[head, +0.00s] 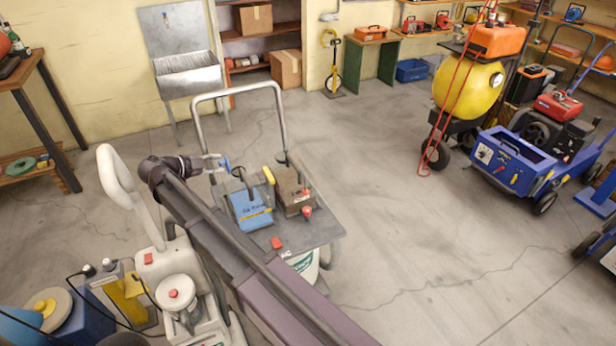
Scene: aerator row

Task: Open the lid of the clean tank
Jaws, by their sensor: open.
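A machine with a tall grey loop handle (238,90) stands in front of my arm. On its grey top sit a see-through tank with a blue label (250,212) and a brown tank (292,192) to its right. The lettering is too small to read, so I cannot tell for sure which is the clean tank; the blue-labelled one may be it. A yellow grip (268,175) stands between them. My gripper (222,164) is open beside a small blue part (225,163) at the back left of the blue-labelled tank. I cannot tell whether they touch. My arm hides the machine's left side.
A white machine (180,270) with a tall handle stands close on the left. A wooden workbench (38,70) is at far left and a metal sink (187,75) at the back wall. A yellow drum machine (468,88) and a blue cart (515,165) stand right. Floor between is clear.

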